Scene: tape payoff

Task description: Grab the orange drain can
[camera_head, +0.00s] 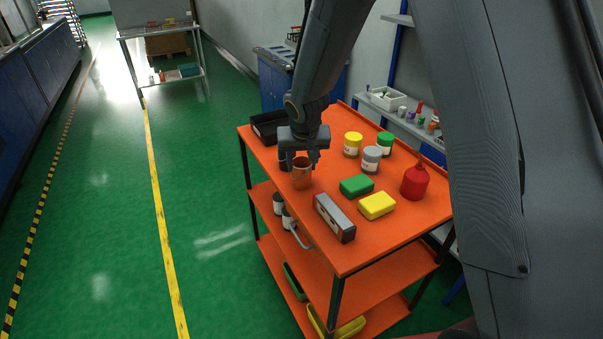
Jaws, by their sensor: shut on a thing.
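The orange drain can (302,180) stands near the left edge of the orange cart's top shelf (400,225). It looks upright. My gripper (303,161) points down from above, with its fingers at the can's upper part, and is shut on it. The fingers and wrist hide part of the rim. I cannot tell whether the can's base touches the shelf.
A grey box (334,216), green block (356,185), yellow block (376,205), red bottle (415,183) and yellow (352,145), grey (371,159) and green cans (385,144) stand rightward. A black tray (268,127) lies behind.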

